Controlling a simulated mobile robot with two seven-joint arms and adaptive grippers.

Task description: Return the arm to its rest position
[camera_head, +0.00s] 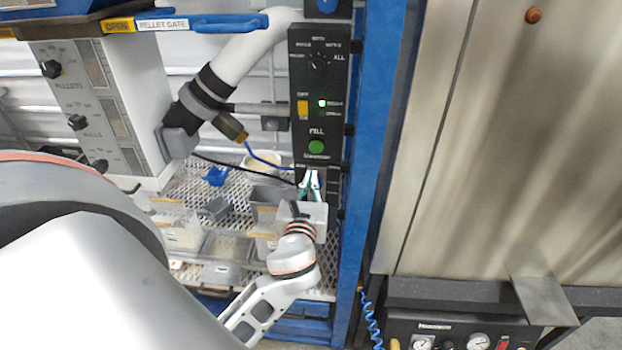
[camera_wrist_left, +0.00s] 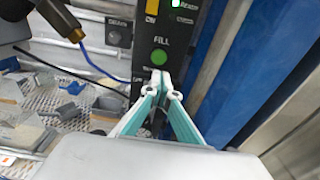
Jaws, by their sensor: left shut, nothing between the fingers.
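My left gripper (camera_head: 310,184) is in front of the lower part of the black control panel (camera_head: 318,100), just below the green FILL button (camera_head: 316,146). Its fingers are together and hold nothing. The left wrist view shows the closed teal fingertips (camera_wrist_left: 159,78) below the same green button (camera_wrist_left: 159,57). I cannot tell whether the fingertips touch the panel. A small green light (camera_head: 322,103) is lit on the panel, beside a yellow switch (camera_head: 302,107). My right gripper is not in view.
A blue frame post (camera_head: 372,120) stands right of the panel, beside a metal cabinet (camera_head: 500,130). A grey hopper box (camera_head: 110,120) and a pipe (camera_head: 238,58) stand to the left. Bins (camera_head: 222,250) sit on a mesh shelf below. A blue coiled hose (camera_head: 371,318) hangs lower right.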

